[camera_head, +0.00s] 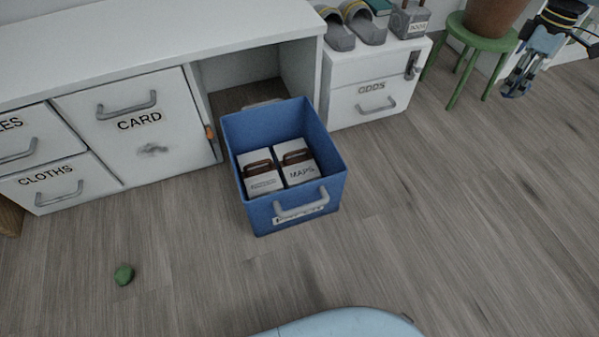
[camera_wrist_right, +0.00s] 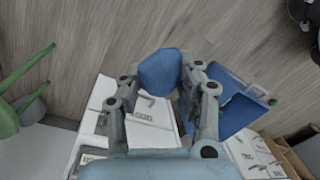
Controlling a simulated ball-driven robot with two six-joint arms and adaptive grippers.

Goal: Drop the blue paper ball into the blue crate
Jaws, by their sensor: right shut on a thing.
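The blue paper ball (camera_wrist_right: 160,72) shows in the right wrist view between the fingertips of my right gripper (camera_wrist_right: 162,80), which is shut on it. The crate also shows in the right wrist view (camera_wrist_right: 236,115). My left gripper is not in view.
A green crumpled ball (camera_head: 124,274) lies on the floor at the lower left. A white ODDS cabinet (camera_head: 352,88) carries slippers. A green stool (camera_head: 483,38) bears a brown pot (camera_head: 493,15). The floor right of the crate is clear.

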